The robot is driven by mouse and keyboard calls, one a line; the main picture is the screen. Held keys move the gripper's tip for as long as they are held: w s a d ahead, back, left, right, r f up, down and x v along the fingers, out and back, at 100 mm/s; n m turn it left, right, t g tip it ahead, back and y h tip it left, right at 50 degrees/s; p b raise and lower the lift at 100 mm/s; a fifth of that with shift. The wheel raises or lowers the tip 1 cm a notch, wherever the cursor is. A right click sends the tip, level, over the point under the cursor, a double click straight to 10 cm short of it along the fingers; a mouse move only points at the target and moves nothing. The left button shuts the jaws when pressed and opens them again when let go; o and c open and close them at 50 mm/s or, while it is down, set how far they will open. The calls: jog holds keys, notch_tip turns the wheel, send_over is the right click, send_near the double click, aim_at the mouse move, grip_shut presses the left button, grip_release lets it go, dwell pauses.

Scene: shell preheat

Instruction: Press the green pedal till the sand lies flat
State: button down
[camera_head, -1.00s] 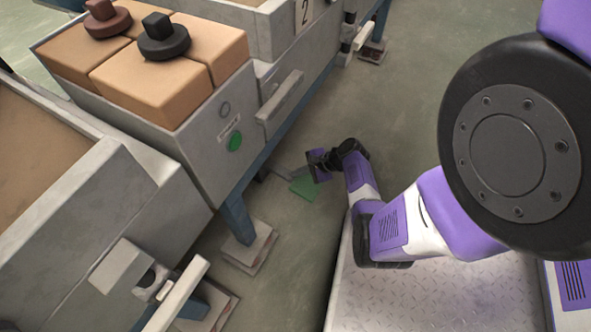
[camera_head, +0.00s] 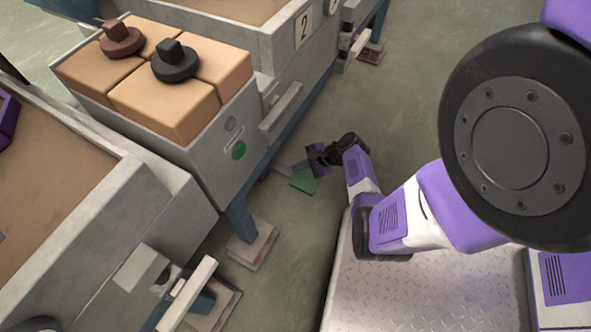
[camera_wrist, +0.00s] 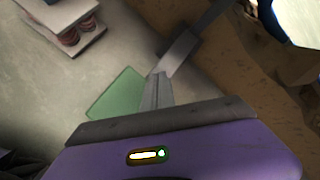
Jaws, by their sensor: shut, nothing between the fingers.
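The green pedal (camera_head: 306,180) is a flat plate low at the floor beside the bench with the green button; it also shows in the wrist view (camera_wrist: 117,97). My gripper (camera_head: 316,160) is down by the pedal's far edge, shut and empty. In the wrist view my closed fingers (camera_wrist: 156,91) overlap the pedal's right edge. I cannot tell whether they touch it or whether the pedal is pressed down. Brown sand (camera_head: 75,175) lies in the grey bin at left, and more shows in the bin (camera_head: 225,8) at the top. Its flatness is hard to judge.
Tan blocks (camera_head: 165,105) with a black knob (camera_head: 175,62) and a brown knob (camera_head: 121,40) sit on the bench. A green button (camera_head: 238,150) is on its front. Blue legs (camera_head: 240,215) stand on foot plates near my arm. Open floor (camera_head: 420,75) lies beyond my gripper.

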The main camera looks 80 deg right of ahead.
jog(key=shift+w, duration=0.1)
notch_tip(320, 180, up, 5)
jog(key=p, duration=0.5)
jog(key=shift+w+d+r, duration=0.1)
jog(key=shift+w+r, duration=0.05)
dwell(2.4)
